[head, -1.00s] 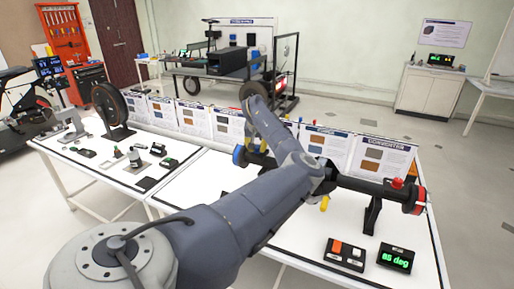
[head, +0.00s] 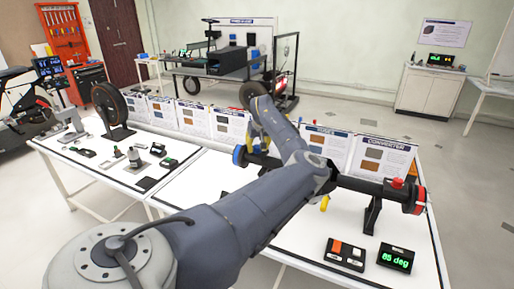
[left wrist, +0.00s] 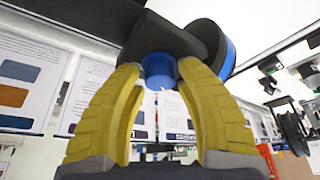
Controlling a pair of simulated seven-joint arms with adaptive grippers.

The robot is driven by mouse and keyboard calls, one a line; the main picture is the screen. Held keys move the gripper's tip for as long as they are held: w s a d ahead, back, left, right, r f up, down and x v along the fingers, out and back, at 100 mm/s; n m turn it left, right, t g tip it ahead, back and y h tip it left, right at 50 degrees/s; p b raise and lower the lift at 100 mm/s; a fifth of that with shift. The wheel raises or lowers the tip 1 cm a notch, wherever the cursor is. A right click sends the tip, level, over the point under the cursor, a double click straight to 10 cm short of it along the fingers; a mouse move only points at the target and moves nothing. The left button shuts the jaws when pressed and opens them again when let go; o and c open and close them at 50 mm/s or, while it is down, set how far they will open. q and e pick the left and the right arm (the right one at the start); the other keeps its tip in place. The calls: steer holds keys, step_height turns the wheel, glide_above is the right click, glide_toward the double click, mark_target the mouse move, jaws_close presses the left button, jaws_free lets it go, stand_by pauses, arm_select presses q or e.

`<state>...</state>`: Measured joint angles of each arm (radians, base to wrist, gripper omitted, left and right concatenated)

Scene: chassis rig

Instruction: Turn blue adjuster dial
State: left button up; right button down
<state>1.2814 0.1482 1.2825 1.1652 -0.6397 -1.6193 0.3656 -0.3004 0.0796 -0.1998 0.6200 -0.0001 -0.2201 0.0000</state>
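The blue adjuster dial is a blue disc (head: 238,155) at the left end of a black horizontal bar (head: 365,186) in the head view. In the left wrist view the disc (left wrist: 229,58) shows behind a black block, with a short blue knob (left wrist: 158,70) below the block. My left gripper (head: 254,132) has yellow fingers and is at the dial, partly hidden by my arm in the head view. In the left wrist view its fingertips (left wrist: 158,74) close in on both sides of the blue knob and appear to touch it. My right gripper is not in view.
A display (head: 396,257) reads 85 deg beside a box with an orange switch (head: 345,254). A red knob (head: 397,183) and a yellow part (head: 324,203) are on the bar. Information boards (head: 382,158) stand behind it. The white table (head: 300,235) has bare room in front.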

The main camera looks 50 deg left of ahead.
arm_select(q)
steer(key=o, duration=0.3)
steer(key=v, duration=1.2)
steer(key=shift+a, duration=0.1)
steer(key=shift+a, duration=0.1)
